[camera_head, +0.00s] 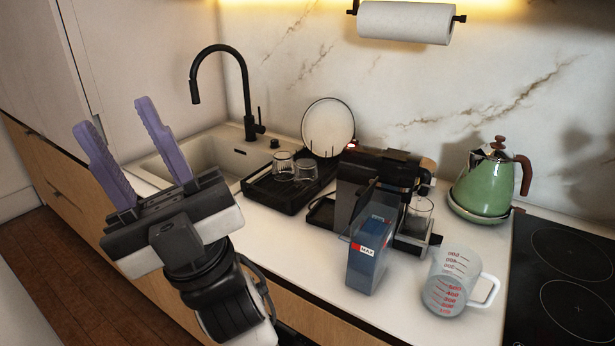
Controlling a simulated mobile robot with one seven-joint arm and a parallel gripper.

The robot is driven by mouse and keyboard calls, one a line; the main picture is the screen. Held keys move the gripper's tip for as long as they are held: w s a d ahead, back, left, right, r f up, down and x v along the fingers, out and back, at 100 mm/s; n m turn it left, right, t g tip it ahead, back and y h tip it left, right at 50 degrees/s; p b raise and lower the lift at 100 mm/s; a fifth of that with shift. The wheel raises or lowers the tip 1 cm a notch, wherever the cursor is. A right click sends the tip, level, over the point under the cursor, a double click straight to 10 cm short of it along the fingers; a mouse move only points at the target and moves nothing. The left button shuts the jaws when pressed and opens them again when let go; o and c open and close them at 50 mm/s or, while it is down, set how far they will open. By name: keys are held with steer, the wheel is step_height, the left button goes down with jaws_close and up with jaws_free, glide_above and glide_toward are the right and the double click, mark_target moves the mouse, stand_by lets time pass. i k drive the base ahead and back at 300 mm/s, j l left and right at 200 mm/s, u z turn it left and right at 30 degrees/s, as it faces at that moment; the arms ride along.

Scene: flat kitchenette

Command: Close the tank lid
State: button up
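The blue translucent tank (367,265), with a red and white MAX label, stands upright on the counter in front of the black coffee machine (357,182). A clear panel, seemingly the tank lid (378,198), rises at a tilt from the tank's top; its exact angle is hard to tell against the dark machine. My gripper (114,116) is at the left, in front of the sink and well apart from the tank. Its two purple fingers are spread, point upward and have nothing between them.
A measuring cup (447,284) stands close right of the tank. A green kettle (484,183) is behind it, beside the black cooktop (565,280). A drying rack (262,188) with glasses and a plate (328,127) lies left of the machine. A tall black faucet (246,88) rises at the sink.

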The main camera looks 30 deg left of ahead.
mark_target(364, 193)
steer(key=j+z, duration=0.5)
steer(key=j, duration=1.45)
steer(key=u, duration=0.4)
steer(key=l+u, duration=0.1)
steer(key=u, duration=0.65)
steer(key=l+u, duration=0.1)
steer(key=u, duration=0.3)
steer(key=k+l, duration=0.3)
steer(key=k, duration=0.15)
